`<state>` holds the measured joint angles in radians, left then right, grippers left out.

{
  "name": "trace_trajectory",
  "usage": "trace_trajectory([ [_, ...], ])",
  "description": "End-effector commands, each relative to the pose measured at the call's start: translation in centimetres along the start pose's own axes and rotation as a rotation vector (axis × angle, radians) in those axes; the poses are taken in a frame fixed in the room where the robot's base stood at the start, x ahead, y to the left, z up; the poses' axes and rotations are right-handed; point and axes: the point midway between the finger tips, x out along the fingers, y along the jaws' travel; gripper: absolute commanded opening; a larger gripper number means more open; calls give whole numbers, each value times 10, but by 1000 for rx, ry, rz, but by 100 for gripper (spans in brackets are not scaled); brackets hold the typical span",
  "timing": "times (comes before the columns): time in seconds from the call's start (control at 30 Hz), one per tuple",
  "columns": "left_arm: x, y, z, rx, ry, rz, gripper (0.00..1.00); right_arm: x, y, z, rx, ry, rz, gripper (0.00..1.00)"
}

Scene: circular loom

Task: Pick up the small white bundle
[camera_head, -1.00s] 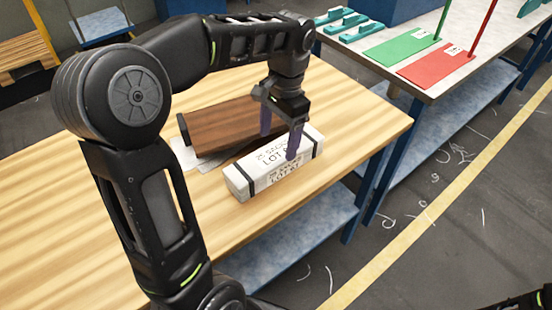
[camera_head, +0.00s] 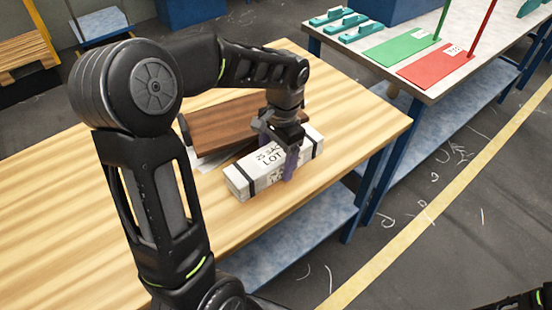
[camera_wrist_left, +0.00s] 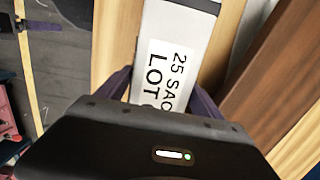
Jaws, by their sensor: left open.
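The small white bundle (camera_head: 247,180) is a long white block with dark straps near its ends and a printed label. It lies on the wooden table (camera_head: 345,112) near its front right edge. My left gripper (camera_head: 281,166) is over the bundle, pointing down, with one purple finger in front of its near side; the other finger is largely hidden. In the left wrist view the bundle (camera_wrist_left: 180,40) runs between the two spread fingers (camera_wrist_left: 160,100), with no clear grip on it. My right gripper cannot be made out.
A brown wooden block (camera_head: 215,125) lies just behind the bundle, over some pale sheets. A second table to the right holds a green plate (camera_head: 400,48), a red plate (camera_head: 437,66) and teal handled pieces (camera_head: 348,26). The table's left part is clear.

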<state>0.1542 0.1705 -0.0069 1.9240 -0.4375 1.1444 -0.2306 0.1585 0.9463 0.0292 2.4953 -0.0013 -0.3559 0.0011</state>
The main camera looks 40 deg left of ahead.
Motion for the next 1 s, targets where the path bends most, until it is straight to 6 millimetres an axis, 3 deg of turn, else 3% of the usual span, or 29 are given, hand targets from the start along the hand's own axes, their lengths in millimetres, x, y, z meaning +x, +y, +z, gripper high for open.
trace_trajectory([
  [0.53, 0, 0, 0, -1, 0, 0, 76, 0, 0, 0, 0, 0, 0, 100],
  [1.0, 0, 0, 0, -1, 0, 0, 39, 0, 0, 0, 0, 0, 0, 100],
])
